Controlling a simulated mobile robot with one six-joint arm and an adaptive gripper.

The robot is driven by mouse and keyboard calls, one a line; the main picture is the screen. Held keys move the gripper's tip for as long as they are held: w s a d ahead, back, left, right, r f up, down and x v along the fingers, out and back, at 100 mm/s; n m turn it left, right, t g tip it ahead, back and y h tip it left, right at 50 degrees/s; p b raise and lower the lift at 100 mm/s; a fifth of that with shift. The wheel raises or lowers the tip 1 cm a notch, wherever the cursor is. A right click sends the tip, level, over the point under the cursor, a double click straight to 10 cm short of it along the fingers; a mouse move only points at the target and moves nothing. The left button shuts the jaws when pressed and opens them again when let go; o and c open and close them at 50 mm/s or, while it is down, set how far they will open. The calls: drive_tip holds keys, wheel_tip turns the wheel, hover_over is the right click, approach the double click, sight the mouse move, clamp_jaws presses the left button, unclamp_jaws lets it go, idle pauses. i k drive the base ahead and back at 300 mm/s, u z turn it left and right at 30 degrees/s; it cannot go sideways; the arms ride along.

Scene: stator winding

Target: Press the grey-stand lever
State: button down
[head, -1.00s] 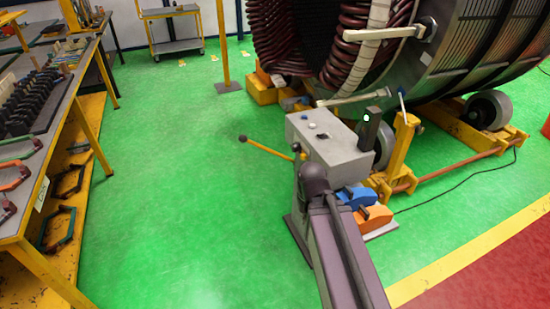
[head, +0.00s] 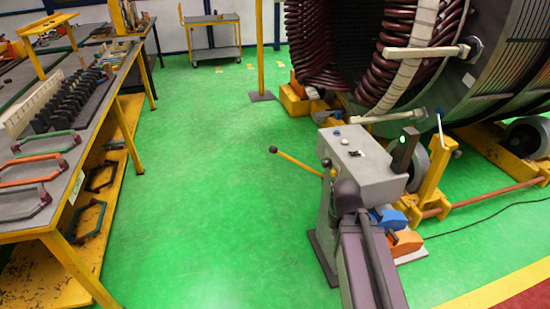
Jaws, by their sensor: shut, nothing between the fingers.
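The grey stand (head: 365,181) is a box on a post, just right of the picture's middle. Its yellow lever (head: 300,164) sticks out to the left, rising slightly to a dark ball knob (head: 272,149). Small buttons and a green light show at the top of the stand. My grey arm comes up from the bottom edge and covers part of the stand's front. My gripper does not show, so its place relative to the lever cannot be told.
Blue (head: 386,217) and orange (head: 402,242) pedals sit at the stand's foot. The large stator (head: 500,80) rests on a yellow wheeled frame behind. A workbench (head: 110,95) with tools runs along the left. Green floor (head: 190,190) between bench and stand is clear.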

sight(273, 150)
drive_tip(key=z, duration=0.25)
drive_tip(key=i, duration=0.95)
drive_tip(key=u, duration=0.25)
